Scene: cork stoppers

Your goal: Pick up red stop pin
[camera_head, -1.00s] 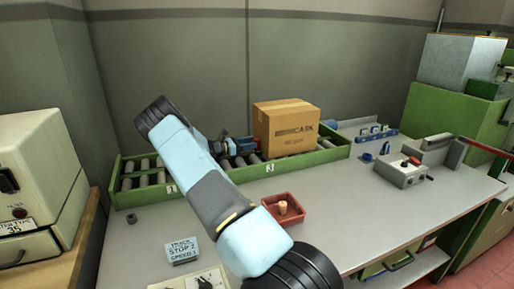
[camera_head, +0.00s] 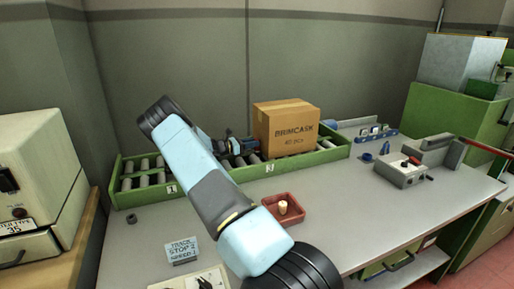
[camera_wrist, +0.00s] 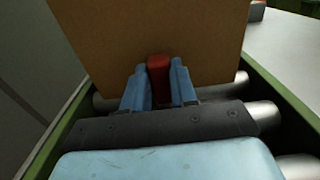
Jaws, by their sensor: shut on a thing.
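The red stop pin (camera_wrist: 159,80) stands between the two blue fingers of my gripper (camera_wrist: 160,88) in the wrist view. The fingers are shut on it from both sides. A cardboard box (camera_wrist: 140,35) is right behind the pin; I cannot tell whether they touch. In the head view my gripper (camera_head: 240,147) is low over the roller track, just left of the cardboard box (camera_head: 286,128). The pin is hidden there by my arm and gripper.
The green roller track (camera_head: 330,156) runs along the back, with rollers either side of my gripper. A red tray (camera_head: 296,222) with a cork-coloured piece (camera_head: 283,207) sits in front. A sign (camera_head: 182,250) stands at the left front. A grey device (camera_head: 402,171) stands at right.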

